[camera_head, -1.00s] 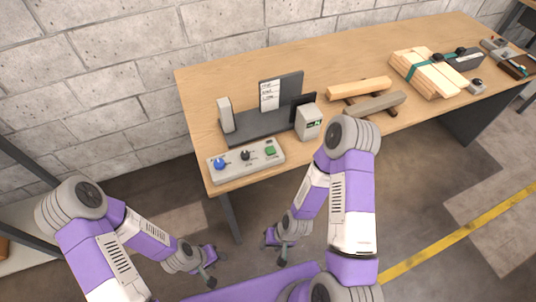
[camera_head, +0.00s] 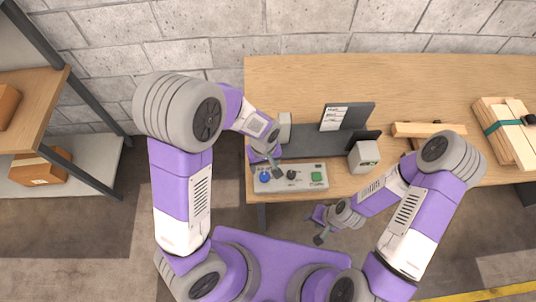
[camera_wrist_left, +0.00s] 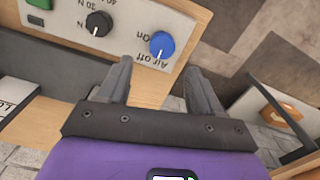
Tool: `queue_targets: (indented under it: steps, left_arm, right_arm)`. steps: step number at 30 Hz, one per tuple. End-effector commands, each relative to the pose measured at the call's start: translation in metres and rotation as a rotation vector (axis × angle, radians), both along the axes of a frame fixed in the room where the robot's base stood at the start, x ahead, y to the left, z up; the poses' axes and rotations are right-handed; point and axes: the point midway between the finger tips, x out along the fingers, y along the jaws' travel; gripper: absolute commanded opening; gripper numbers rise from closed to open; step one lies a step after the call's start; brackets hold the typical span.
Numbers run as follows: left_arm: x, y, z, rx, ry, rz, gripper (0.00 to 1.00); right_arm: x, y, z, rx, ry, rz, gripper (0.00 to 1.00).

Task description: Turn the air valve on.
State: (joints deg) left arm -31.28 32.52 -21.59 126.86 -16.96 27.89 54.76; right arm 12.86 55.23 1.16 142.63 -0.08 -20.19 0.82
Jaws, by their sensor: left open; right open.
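The control panel (camera_head: 305,187) is a pale box at the table's front left edge. Its blue air valve knob (camera_head: 265,178) is at the left end and also shows in the left wrist view (camera_wrist_left: 162,43), beside the printed words "Air off" and "On". The knob's white mark appears to point toward "Air off". My left gripper (camera_head: 273,164) is open just above the panel's left end. In the left wrist view its fingers (camera_wrist_left: 158,72) are spread, with the knob ahead between their lines, untouched. My right gripper (camera_head: 319,228) is open and empty in front of the table.
A black knob (camera_head: 291,174) and a green button (camera_head: 317,176) sit on the same panel. Behind it stand a dark stand with a label card (camera_head: 334,118) and a grey display box (camera_head: 364,156). Timber lies to the right. A shelf rack (camera_head: 90,100) stands at the left.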

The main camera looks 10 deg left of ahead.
Motion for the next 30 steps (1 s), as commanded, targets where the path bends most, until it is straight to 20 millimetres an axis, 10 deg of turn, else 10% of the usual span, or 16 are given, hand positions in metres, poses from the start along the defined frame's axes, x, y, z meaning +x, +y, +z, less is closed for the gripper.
queue_targets:
  steps: [15, 26, 30]
  left_arm:
    - [0.000, 0.001, -0.065, 0.008, 0.001, 0.007, 0.65]
    - [0.000, 0.000, -0.071, 0.005, -0.002, 0.006, 0.65]
    - [0.000, 0.000, -0.071, 0.005, -0.002, 0.006, 0.47]
  right_arm:
    - [-0.001, 0.000, -0.014, 0.000, 0.003, 0.000, 0.43]
    - [-0.001, 0.000, -0.014, 0.000, 0.002, 0.000, 0.43]
    - [-0.001, 0.000, -0.014, 0.000, 0.002, 0.000, 0.43]
